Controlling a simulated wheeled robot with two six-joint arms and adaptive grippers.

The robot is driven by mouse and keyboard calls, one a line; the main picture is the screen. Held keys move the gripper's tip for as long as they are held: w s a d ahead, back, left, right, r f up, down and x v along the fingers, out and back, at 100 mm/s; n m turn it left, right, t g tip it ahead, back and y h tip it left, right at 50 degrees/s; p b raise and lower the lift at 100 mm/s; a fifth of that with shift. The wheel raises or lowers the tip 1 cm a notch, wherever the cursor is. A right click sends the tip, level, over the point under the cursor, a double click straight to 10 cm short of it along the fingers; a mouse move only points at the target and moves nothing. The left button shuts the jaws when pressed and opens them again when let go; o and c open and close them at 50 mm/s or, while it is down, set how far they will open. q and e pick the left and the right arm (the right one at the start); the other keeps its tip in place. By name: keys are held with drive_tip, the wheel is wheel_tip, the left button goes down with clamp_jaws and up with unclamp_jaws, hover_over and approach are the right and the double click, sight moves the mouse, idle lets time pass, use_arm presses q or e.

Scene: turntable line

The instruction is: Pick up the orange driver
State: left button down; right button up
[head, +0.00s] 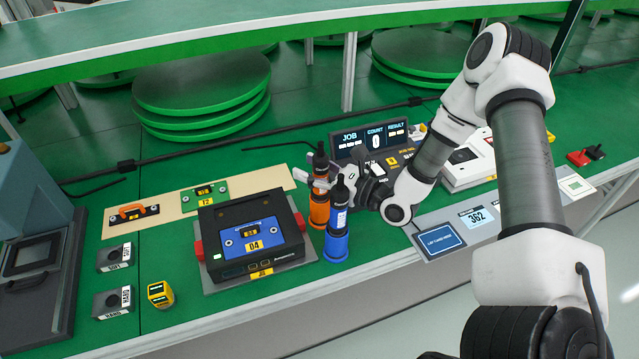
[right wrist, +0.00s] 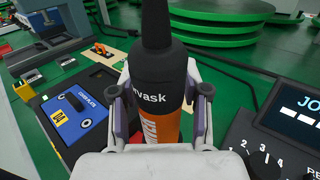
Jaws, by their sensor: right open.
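The orange driver (head: 319,211) stands upright, with a black upper part and an orange body, just behind the blue driver (head: 336,245) in the head view. My right gripper (head: 325,184) is at its upper part. In the right wrist view, the orange driver (right wrist: 163,118) stands between the two spread fingers of my right gripper (right wrist: 158,92), one on each side. The jaws are open, and a gap shows beside the driver. The blue driver partly hides the orange one in the head view. My left gripper is out of view.
A black fixture with a blue plate (head: 228,240) stands left of the drivers. A display panel (head: 371,140) stands behind and right of them. A console with a screen (head: 440,238) lies to the right. Grey blocks (head: 114,257) and a yellow block (head: 160,294) lie at the left.

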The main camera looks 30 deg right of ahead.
drive_tip(key=shift+s, duration=0.1)
drive_tip(key=shift+s+d, duration=0.1)
clamp_jaws()
